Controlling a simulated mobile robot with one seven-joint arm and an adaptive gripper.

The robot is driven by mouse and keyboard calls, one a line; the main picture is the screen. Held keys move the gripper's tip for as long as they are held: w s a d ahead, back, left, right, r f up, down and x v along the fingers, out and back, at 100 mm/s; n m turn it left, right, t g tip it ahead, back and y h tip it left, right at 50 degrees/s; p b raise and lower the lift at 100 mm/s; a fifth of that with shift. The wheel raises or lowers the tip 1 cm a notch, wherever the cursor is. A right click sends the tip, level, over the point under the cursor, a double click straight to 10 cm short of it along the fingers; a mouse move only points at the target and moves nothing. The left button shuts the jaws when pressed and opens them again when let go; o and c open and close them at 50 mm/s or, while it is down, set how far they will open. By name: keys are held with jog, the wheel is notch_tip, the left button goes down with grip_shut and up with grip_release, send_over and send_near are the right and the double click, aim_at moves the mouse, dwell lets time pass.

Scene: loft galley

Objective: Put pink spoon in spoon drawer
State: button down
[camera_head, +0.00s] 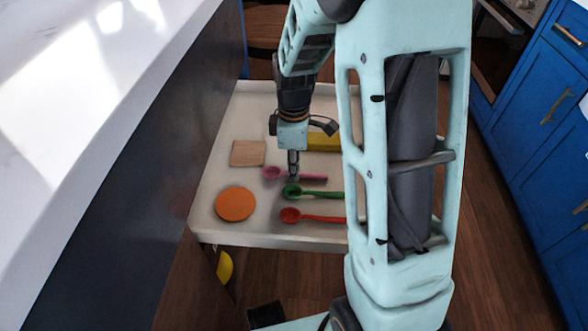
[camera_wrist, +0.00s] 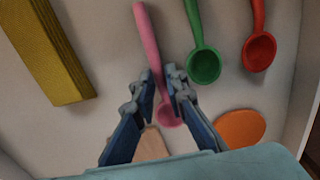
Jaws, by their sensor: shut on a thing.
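The pink spoon (camera_head: 312,177) lies in a white tray-like drawer (camera_head: 213,190), its bowl to the left and its handle to the right. My gripper (camera_head: 294,176) points down over it. In the wrist view, the pink spoon (camera_wrist: 148,40) runs between the two fingertips of my gripper (camera_wrist: 163,85), and its bowl shows just past them. The fingers are shut on the spoon's handle near the bowl. The spoon appears at or very close to the drawer floor; I cannot tell whether it is lifted.
A green spoon (camera_head: 318,193) and a red spoon (camera_head: 312,216) lie nearby. A yellow block (camera_head: 323,141), a wooden square (camera_head: 248,153) and an orange disc (camera_head: 235,203) share the white drawer. A white counter (camera_head: 80,110) is at left, blue cabinets (camera_head: 540,140) at right.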

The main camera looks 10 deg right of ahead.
jog(key=shift+f, duration=0.1)
jog(key=c, duration=2.2)
grip_release()
notch_tip(320, 180, up, 12)
jog(key=p, duration=0.4)
